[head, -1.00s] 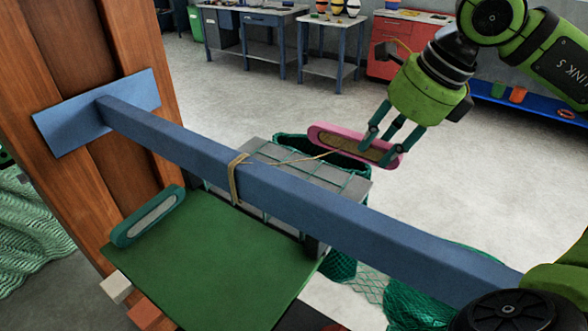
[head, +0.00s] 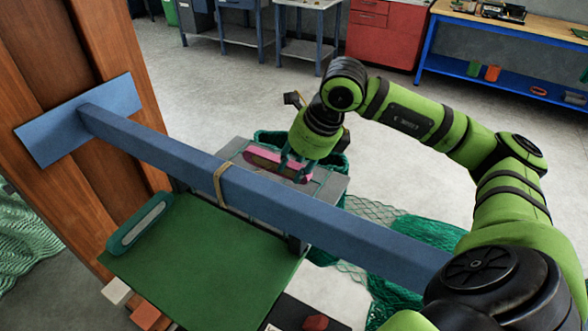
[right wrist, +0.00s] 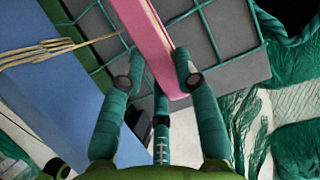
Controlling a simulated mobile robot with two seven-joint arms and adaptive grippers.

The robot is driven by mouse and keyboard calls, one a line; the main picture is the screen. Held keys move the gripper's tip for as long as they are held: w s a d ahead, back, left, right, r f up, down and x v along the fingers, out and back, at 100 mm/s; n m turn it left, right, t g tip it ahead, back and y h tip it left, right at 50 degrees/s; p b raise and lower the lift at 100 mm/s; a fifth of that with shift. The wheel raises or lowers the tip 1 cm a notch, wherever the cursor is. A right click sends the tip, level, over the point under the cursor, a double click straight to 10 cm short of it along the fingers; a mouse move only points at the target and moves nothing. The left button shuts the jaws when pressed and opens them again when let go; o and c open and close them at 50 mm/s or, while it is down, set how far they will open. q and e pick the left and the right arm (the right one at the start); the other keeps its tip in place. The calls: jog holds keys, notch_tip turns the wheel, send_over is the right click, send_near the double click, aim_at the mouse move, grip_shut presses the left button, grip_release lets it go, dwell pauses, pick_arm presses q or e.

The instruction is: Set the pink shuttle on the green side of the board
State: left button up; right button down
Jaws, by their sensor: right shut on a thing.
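The pink shuttle (head: 265,154) is in my right gripper (head: 293,172), on the far side of the blue beam, low over the grey side of the board (head: 328,186). The right wrist view shows the pink shuttle (right wrist: 150,40) between the fingers of my right gripper (right wrist: 157,80), above the grey panel (right wrist: 225,35). I cannot tell whether it touches the panel. The green side of the board (head: 205,265) lies on the near side of the beam. A teal shuttle (head: 140,224) lies at its left edge. My left gripper is not in view.
The blue beam (head: 290,205) crosses between the green and grey sides, with tan twine (head: 220,187) looped around it. A wooden post (head: 75,60) stands at the left. Green netting (head: 410,240) hangs at the right. The middle of the green side is clear.

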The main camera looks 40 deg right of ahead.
jog(key=shift+w+f, duration=0.2)
jog(key=shift+f, duration=0.1)
notch_tip(320, 180, down, 4)
jog(key=b, duration=0.2)
jog(key=shift+s+r+b, duration=0.15)
jog(key=shift+r+b, duration=0.05)
jog(key=shift+b, duration=0.15)
jog(key=shift+f, duration=0.2)
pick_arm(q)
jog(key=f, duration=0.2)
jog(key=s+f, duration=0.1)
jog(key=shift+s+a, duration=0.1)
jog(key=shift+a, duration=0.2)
pick_arm(e)
jog(key=c, duration=0.9)
grip_release()
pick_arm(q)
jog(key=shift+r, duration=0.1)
